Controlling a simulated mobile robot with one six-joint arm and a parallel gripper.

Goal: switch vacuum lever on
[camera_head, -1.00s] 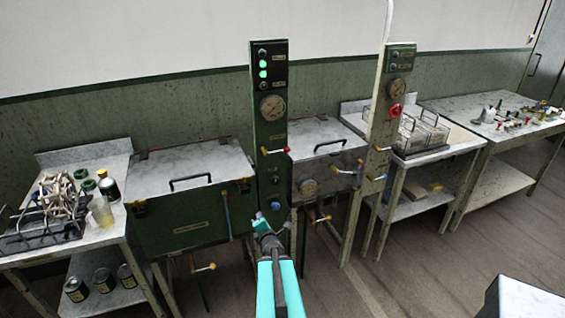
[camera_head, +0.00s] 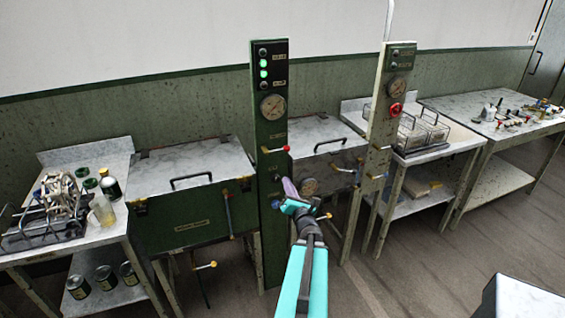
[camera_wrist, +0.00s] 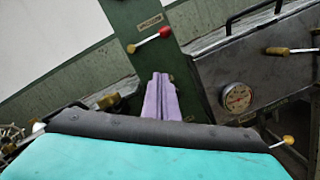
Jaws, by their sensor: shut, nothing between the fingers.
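The vacuum lever (camera_head: 276,150) is a short bar with a red knob on the right and a brass end on the left. It lies roughly level on the green column (camera_head: 270,218), below the round gauge. In the wrist view the lever (camera_wrist: 148,41) is just below a plate that seems to read "VACUUM". My gripper (camera_head: 289,186) has purple fingers, which are shut and empty. It is below the lever, near the column's right edge, and does not appear to touch the lever. In the wrist view the fingertips (camera_wrist: 160,76) point up at the column, under the lever.
Green lights (camera_head: 264,68) glow at the column's top. A second, pale column (camera_head: 384,130) with a red knob stands to the right. A green lidded basin (camera_head: 185,222) is left, and a grey basin (camera_head: 320,135) sits between the columns. Tables with jars and racks flank them.

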